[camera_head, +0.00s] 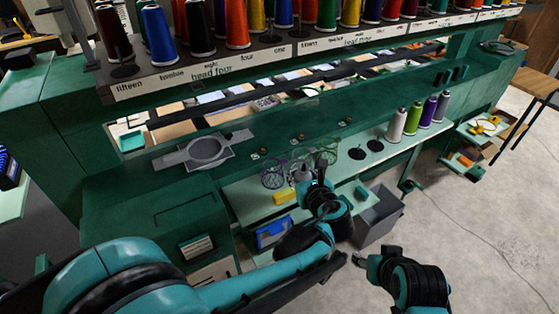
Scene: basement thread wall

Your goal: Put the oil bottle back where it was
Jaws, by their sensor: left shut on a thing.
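My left gripper (318,186) reaches over the narrow pale shelf in front of the green machine. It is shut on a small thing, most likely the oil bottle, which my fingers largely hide. A small greyish shape (301,173) shows just beside the fingertips; I cannot tell if it is part of the bottle. My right gripper (366,262) hangs low over the floor at the lower right, away from the shelf. Its fingers are too small and dark to tell whether they are open.
Greenish wire-like round holders (273,174) and a yellow block (284,196) are close to my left gripper. Several thread cones (413,118) stand on the shelf to the right. A grey bin (378,217) stands below. A grey hoop (207,152) lies at left. Floor at right is clear.

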